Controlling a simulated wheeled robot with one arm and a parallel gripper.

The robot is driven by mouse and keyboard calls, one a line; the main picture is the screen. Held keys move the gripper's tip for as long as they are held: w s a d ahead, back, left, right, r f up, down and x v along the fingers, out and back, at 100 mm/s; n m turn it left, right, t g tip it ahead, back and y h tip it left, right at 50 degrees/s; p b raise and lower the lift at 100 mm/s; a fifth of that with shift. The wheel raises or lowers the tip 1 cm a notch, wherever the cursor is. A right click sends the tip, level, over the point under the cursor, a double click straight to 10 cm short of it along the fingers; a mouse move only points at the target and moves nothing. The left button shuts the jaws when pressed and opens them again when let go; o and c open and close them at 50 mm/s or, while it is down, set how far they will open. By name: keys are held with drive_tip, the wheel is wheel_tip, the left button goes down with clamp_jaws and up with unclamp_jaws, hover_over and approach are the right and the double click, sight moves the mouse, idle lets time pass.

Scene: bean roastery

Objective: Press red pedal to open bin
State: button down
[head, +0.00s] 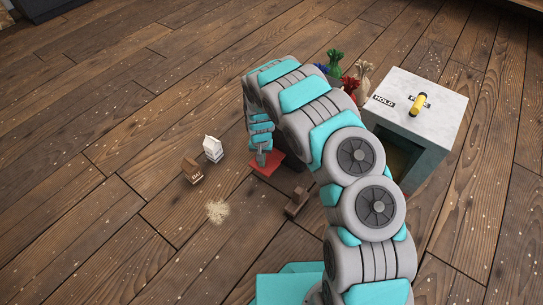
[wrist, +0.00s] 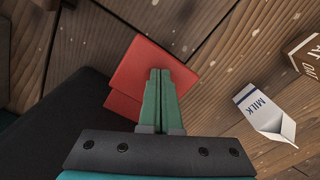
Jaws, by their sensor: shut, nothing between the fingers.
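The red pedal (head: 265,164) is a flat plate low at the floor in the head view, partly covered by my arm. It also shows in the wrist view (wrist: 135,75), right behind my fingertips. My gripper (wrist: 160,75) has its two green fingers shut together with nothing between them, over the pedal. In the head view my gripper (head: 261,160) points down at the pedal; I cannot tell whether the tips touch it. A dark body (wrist: 55,130), seemingly the bin, stands beside the pedal in the wrist view; my arm hides most of it in the head view.
A pale spill (head: 217,211) and a small brown block (head: 297,201) lie nearer. A white-topped cabinet marked HOLD (head: 440,100) and tied sacks (head: 335,62) are at right. Floor at left is clear.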

drive_tip(key=shift+f, duration=0.65)
drive_tip(key=shift+f+b, duration=0.15)
drive_tip(key=shift+b, duration=0.15)
drive_tip(key=shift+f+b, duration=0.4)
drive_tip(key=shift+f, duration=0.5)
drive_tip(key=shift+r, duration=0.1)
wheel_tip(320, 180, up, 8)
drive_tip(key=p, duration=0.3)
drive_tip(key=shift+r, duration=0.5)
